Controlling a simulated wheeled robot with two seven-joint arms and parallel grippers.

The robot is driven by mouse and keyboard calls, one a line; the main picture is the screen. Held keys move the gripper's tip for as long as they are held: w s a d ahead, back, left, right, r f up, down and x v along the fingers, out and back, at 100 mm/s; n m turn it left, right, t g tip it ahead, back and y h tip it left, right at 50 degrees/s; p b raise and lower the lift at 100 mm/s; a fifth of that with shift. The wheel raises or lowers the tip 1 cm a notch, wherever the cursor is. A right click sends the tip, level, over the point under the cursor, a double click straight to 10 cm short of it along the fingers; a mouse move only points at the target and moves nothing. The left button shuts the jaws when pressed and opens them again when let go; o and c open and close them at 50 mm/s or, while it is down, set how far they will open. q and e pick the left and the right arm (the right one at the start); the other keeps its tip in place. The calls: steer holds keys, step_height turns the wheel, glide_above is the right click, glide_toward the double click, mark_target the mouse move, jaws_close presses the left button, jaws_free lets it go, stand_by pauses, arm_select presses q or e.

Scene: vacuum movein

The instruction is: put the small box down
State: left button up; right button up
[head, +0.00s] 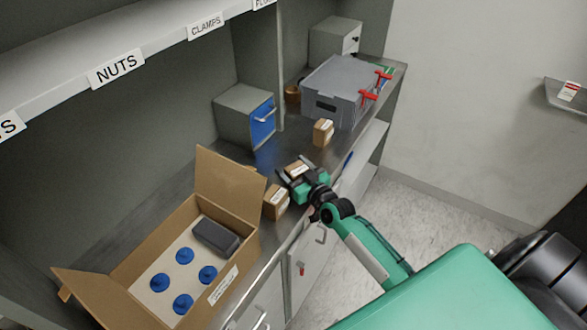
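A small brown box (297,168) with a white label sits between the fingers of my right gripper (296,173). The gripper appears shut on it, at the front part of the grey counter. Whether the box touches the counter is hard to tell. A second small brown box (275,203) stands to the left and nearer, by the open carton. A third small brown box (323,132) stands farther back, in front of the grey crate. My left gripper is not in view.
An open cardboard carton (228,180) at front left holds blue knobbed parts (184,256) and a dark block (216,236). A blue-fronted drawer unit (245,115) and a grey crate (338,90) with red clamps stand behind. Some bare counter (266,156) lies between.

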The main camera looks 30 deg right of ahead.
steer(key=shift+o, duration=0.9)
steer(key=shift+r, duration=0.1)
steer(key=shift+r, duration=0.2)
steer(key=s+d+b, duration=0.1)
steer(key=s, duration=1.1)
steer(key=shift+d+b, duration=0.3)
steer(key=shift+b, duration=0.1)
steer(key=shift+f, duration=0.15)
